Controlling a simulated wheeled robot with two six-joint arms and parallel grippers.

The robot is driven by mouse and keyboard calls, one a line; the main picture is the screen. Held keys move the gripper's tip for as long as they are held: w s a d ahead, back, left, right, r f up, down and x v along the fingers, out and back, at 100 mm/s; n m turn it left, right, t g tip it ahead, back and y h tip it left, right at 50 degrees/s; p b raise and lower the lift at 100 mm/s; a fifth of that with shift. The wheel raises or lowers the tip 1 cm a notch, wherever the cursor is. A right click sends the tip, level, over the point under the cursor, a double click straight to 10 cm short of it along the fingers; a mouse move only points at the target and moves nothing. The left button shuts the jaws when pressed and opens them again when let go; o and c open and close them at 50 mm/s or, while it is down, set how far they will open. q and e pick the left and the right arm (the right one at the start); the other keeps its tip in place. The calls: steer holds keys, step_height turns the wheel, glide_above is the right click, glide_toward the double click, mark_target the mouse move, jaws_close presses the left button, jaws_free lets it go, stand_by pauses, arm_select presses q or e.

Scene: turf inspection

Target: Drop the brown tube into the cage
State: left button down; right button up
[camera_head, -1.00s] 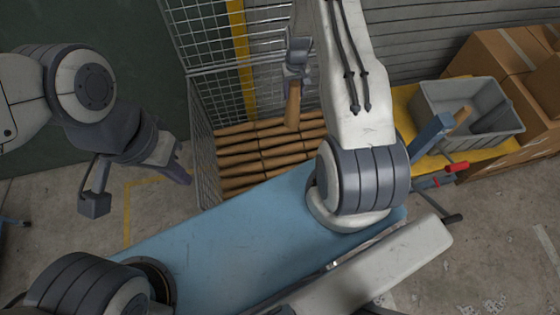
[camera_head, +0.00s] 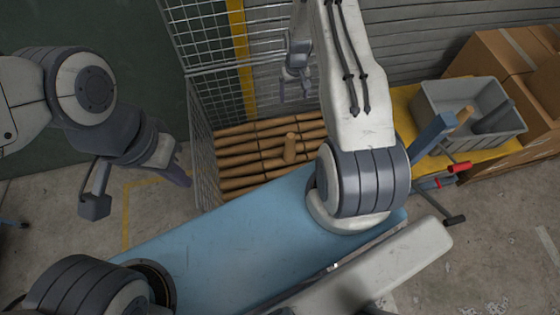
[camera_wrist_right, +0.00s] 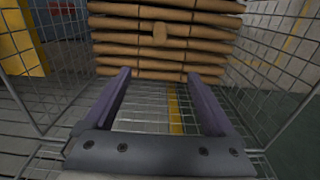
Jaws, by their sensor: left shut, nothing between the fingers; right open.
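The brown tube (camera_head: 290,148) is just below my right gripper, end-on over the stacked brown tubes (camera_head: 235,150) inside the wire cage (camera_head: 204,150). I cannot tell if it touches the stack.
A blue conveyor belt (camera_head: 235,240) runs in front of the cage. At the right, a grey bin (camera_head: 500,141) stands on a yellow surface (camera_head: 455,163), with cardboard boxes (camera_head: 545,90) beside it. Grey floor (camera_head: 500,235) is free at the lower right.

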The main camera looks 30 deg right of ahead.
step_height(320, 180, up, 10)
steer(key=b, duration=0.3)
stand_by(0.4)
